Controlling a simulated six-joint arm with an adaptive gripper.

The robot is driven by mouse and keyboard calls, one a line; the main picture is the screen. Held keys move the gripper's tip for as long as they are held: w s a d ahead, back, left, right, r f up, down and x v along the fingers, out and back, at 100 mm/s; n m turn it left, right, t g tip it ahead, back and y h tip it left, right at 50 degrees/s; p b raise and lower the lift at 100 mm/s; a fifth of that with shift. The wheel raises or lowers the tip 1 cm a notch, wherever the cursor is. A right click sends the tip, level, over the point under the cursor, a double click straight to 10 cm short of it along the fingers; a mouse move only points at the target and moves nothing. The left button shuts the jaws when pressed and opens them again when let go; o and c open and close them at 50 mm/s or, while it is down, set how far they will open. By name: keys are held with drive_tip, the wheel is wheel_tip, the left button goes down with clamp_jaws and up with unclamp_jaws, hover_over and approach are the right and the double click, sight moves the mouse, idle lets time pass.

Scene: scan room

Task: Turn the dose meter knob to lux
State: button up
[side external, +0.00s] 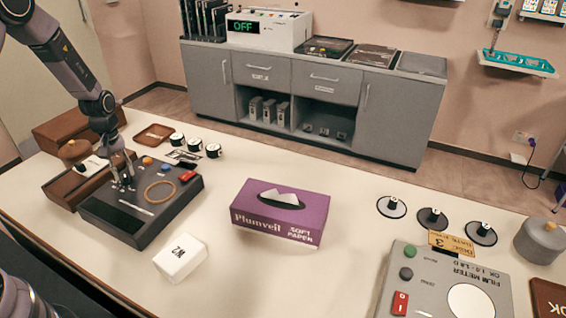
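A dark box-shaped device (112,222) lies on the white table at the left; I take it for the dose meter, though its lettering is too small to read. Its top has a tan ring (160,191), a red switch (187,176), an orange button (147,161) and a blue button (166,168). My gripper (122,186) points down over the left part of its top, with the fingertips close to the surface. No knob can be made out there; the fingers may hide it. Whether they hold anything is unclear.
A purple tissue box (280,212) and a white block (180,257) stand right of the device. Brown boxes (72,190) crowd its left, and small cups (195,145) stand behind. A grey film meter (440,258) is at front right. The table's front middle is clear.

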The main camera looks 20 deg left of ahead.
clamp_jaws()
drive_tip(key=shift+m, duration=0.4)
drive_tip(key=m, duration=0.5)
drive_tip(key=shift+w+d+m, duration=0.15)
drive_tip(key=shift+m, duration=0.15)
drive_tip(key=m, duration=0.4)
drive_tip(key=shift+d, duration=0.1)
drive_tip(key=m, duration=0.5)
drive_tip(key=shift+d, duration=0.15)
drive_tip(key=shift+m, duration=0.3)
drive_tip(key=shift+o, duration=2.2)
unclamp_jaws()
